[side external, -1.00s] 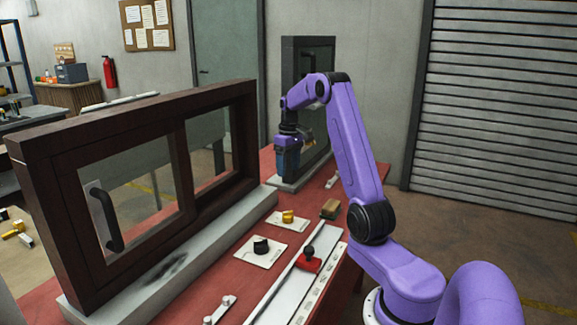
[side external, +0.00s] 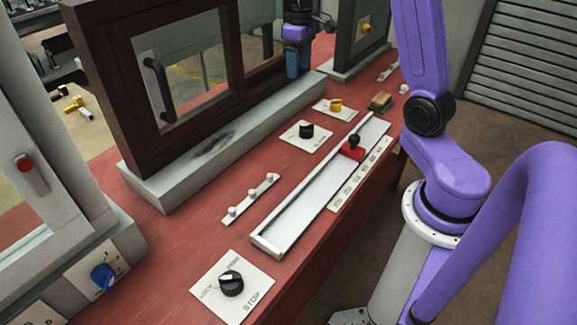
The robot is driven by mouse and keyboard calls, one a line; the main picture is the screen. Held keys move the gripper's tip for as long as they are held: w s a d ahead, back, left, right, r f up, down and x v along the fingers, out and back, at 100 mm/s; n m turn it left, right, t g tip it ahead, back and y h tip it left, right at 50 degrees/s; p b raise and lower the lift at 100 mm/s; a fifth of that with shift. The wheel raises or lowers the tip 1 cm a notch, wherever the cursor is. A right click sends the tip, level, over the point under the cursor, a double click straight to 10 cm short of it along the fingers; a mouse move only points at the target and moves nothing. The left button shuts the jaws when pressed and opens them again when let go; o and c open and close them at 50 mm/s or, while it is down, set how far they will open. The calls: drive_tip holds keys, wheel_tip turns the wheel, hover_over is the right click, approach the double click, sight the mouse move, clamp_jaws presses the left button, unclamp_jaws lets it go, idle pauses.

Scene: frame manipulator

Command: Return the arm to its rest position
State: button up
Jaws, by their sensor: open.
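My purple arm rises from its round base at the right of the side external view. The upper part of my arm is cut off by the top edge. My blue gripper (side external: 297,62) hangs at the top centre, in front of the right end of the brown-framed window (side external: 115,95). It is open, and I see nothing held in it. Its fingertips are small and hard to make out.
The red bench (side external: 190,235) carries a rail with a red slider (side external: 352,149), a black knob (side external: 306,131), a yellow knob (side external: 335,105), a sponge-like block (side external: 380,102) and a LOCK/STOP dial (side external: 231,283). A white-framed window with a blue knob (side external: 103,276) stands at left.

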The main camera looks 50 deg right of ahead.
drive_tip(key=s+a+n, duration=0.3)
drive_tip(key=s+a, duration=0.3)
drive_tip(key=a, duration=0.3)
drive_tip(key=s+a+n, duration=0.3)
drive_tip(key=s+a, duration=0.4)
drive_tip(key=a, duration=0.3)
drive_tip(key=s+a+f+n, duration=0.1)
drive_tip(key=s+n, duration=0.1)
drive_tip(key=s, duration=0.6)
drive_tip(key=s+a+n, duration=0.1)
drive_tip(key=s+n, duration=0.1)
drive_tip(key=s, duration=0.7)
drive_tip(key=shift+a+f+n, duration=0.25)
drive_tip(key=shift+f+n, duration=0.1)
drive_tip(key=shift+n, duration=0.05)
